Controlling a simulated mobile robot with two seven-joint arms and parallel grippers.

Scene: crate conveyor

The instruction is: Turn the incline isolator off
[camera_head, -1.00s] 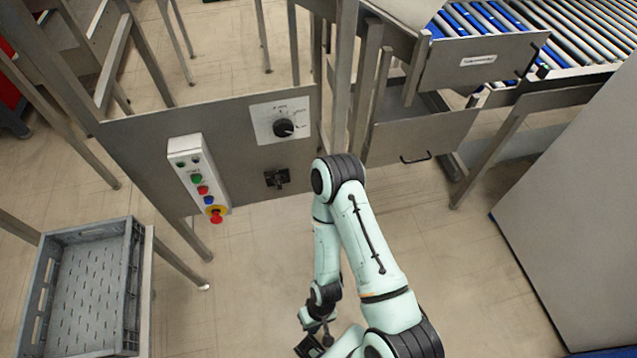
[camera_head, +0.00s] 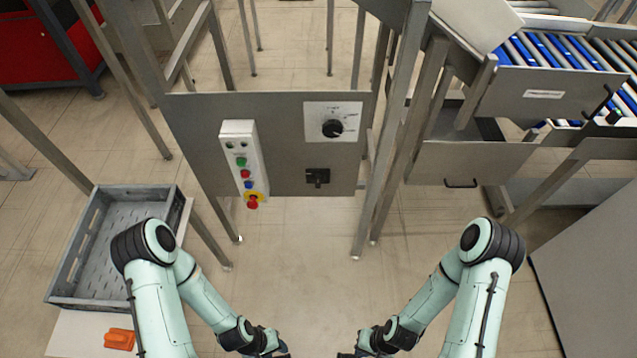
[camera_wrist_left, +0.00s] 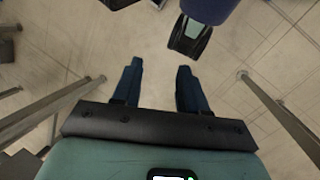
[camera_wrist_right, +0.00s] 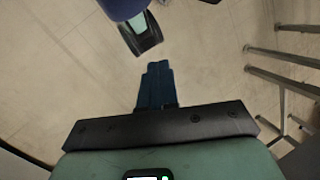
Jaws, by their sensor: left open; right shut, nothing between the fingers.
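A grey metal panel (camera_head: 205,150) faces me in the head view. It carries a black rotary knob on a white marked plate (camera_head: 345,112), and a small black switch-like fitting (camera_head: 317,177) below that. I cannot read which is labelled as the incline isolator, nor the setting of either. My left gripper (camera_wrist_left: 160,65) is open and empty in the left wrist view, over bare floor. My right gripper (camera_wrist_right: 158,65) is shut with nothing in it. In the head view both hands are low at the bottom edge, well apart from the panel.
A white button box (camera_head: 240,150) with coloured buttons and a red stop knob hangs on the panel's left. A grey crate (camera_head: 75,245) stands at left, with an orange object (camera_head: 120,338) near it. A roller conveyor (camera_head: 570,55) is at upper right. Floor before the panel is clear.

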